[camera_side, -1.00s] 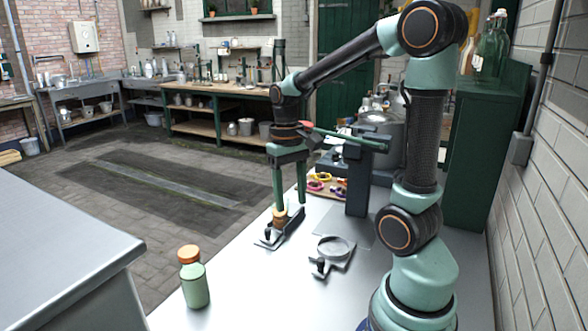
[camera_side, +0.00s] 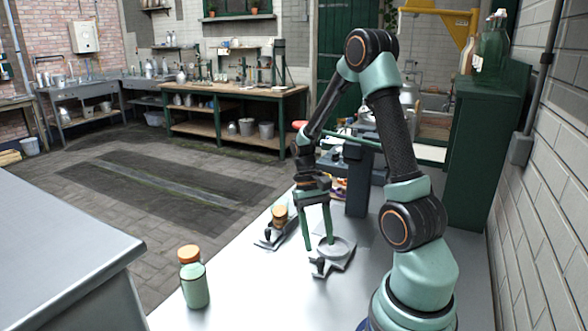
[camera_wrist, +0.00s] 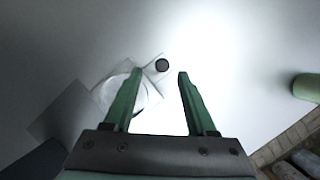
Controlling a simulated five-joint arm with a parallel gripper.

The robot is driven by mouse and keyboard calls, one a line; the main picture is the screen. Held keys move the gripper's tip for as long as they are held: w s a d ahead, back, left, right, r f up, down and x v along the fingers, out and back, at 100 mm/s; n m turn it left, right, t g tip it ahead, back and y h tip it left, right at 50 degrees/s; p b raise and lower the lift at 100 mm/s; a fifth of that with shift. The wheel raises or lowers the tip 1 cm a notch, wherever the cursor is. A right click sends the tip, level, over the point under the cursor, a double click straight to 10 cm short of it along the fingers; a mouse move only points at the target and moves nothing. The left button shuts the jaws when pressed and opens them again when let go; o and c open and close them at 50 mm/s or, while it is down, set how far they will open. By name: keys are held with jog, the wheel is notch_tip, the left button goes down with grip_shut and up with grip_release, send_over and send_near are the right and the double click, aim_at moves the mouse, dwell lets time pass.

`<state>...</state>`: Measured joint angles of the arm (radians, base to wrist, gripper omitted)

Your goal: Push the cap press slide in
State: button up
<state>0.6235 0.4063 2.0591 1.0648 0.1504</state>
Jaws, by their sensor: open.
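The cap press (camera_side: 357,180) is a dark grey column with a lever on the worktop. In front of it lies a flat grey slide (camera_side: 343,255) with a round dish and a small dark upright knob (camera_side: 319,266). My gripper (camera_side: 318,246) is open and empty, pointing down over this slide. In the wrist view the knob (camera_wrist: 162,65) shows between the fingertips of my gripper (camera_wrist: 160,74). The round dish (camera_wrist: 120,95) is partly hidden behind the left finger. I cannot tell how high the fingertips are above the knob.
A second flat holder (camera_side: 268,242) with a dark knob carries a small brown piece (camera_side: 279,215) to the left. A green bottle with an orange cap (camera_side: 194,277) stands at the front left. The worktop (camera_side: 255,290) between is clear.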

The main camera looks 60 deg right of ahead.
aim_at(322, 259)
jog(key=shift+x, duration=2.1)
jog(key=shift+a, duration=0.1)
grip_shut()
